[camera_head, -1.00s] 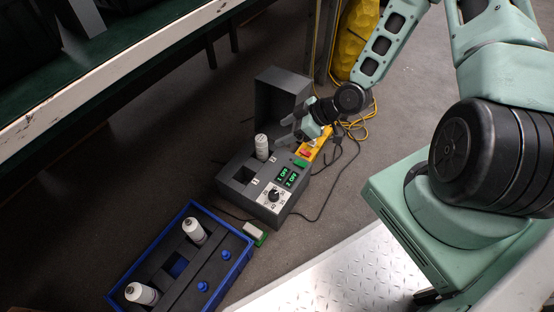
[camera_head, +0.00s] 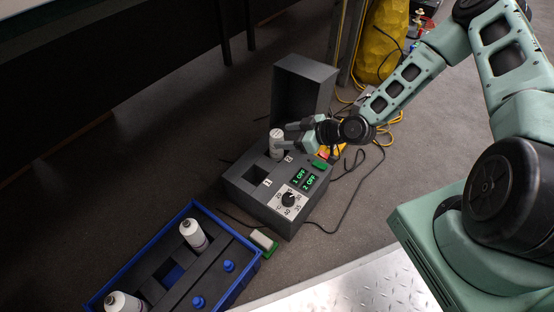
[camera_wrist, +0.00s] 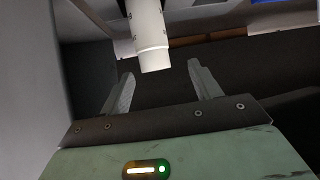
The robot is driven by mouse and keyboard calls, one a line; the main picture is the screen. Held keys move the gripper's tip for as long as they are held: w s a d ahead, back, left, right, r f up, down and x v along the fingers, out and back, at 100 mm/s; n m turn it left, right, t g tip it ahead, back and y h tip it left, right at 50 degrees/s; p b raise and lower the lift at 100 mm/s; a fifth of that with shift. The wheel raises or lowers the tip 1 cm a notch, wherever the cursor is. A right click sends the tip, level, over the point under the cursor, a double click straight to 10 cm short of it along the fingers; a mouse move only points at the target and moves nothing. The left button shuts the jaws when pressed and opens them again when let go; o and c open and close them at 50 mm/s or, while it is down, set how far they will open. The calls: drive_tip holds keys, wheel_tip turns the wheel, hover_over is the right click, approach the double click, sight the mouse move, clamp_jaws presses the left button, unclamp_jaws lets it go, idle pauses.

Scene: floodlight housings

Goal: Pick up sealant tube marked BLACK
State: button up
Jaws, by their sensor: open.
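A white sealant tube (camera_head: 277,146) stands upright in a slot of the grey heater box (camera_head: 252,197). Its print is too small to read. My gripper (camera_head: 288,139) is open and level with its upper part, close beside it on the right. In the wrist view the tube (camera_wrist: 149,35) lies just ahead of and between the open fingers (camera_wrist: 160,72); contact cannot be made out. Two more white tubes, one upper (camera_head: 194,234) and one lower (camera_head: 124,302), are in the blue-rimmed crate (camera_head: 140,262). No label reading BLACK is legible.
The box's raised lid (camera_head: 303,88) stands behind the tube. Its front has a dial (camera_head: 288,199) and displays reading OFF. A second slot (camera_head: 256,174) is empty. Blue knobs (camera_head: 229,266) sit in the crate. Cables lie on the floor to the right.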

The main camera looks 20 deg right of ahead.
sight(272, 135)
drive_tip(key=shift+x, duration=0.75)
drive_tip(key=b+x, duration=0.4)
drive_tip(key=shift+w+d+f, duration=0.2)
drive_tip(key=shift+w+f, duration=0.05)
drive_tip(key=shift+w+a+f+b, duration=0.1)
drive_tip(key=shift+w+a+b, duration=0.2)
drive_tip(key=shift+w+a, duration=0.05)
clamp_jaws()
